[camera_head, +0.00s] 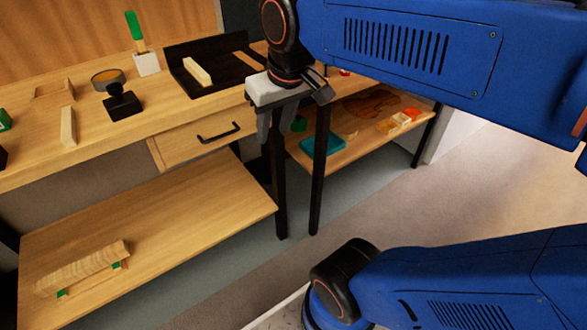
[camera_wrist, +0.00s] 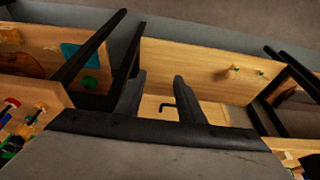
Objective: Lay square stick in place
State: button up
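A pale square-section stick (camera_head: 68,127) lies on the left part of the wooden bench top (camera_head: 150,118) in the head view. A second short pale stick (camera_head: 197,72) lies in a black tray with a raised back (camera_head: 216,85). I cannot tell by looks alone which of them is the task's stick. My gripper (camera_head: 276,124) points down in front of the bench's front edge, to the right of the drawer. Its fingers are apart with nothing between them. In the wrist view my gripper (camera_wrist: 158,93) also shows open and empty, with the drawer handle (camera_wrist: 170,107) behind it.
A black knobbed block (camera_head: 121,103), a round tin (camera_head: 108,77) and a green-handled tool in a white holder (camera_head: 146,63) stand on the bench. A right-hand shelf holds a teal item (camera_head: 322,143) and a violin body (camera_head: 372,104).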

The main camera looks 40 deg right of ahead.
jog(key=s+f+t, duration=0.1)
jog(key=s+f, duration=0.5)
jog(key=f, duration=0.2)
jog(key=shift+d+f, duration=0.15)
jog(key=shift+d, duration=0.2)
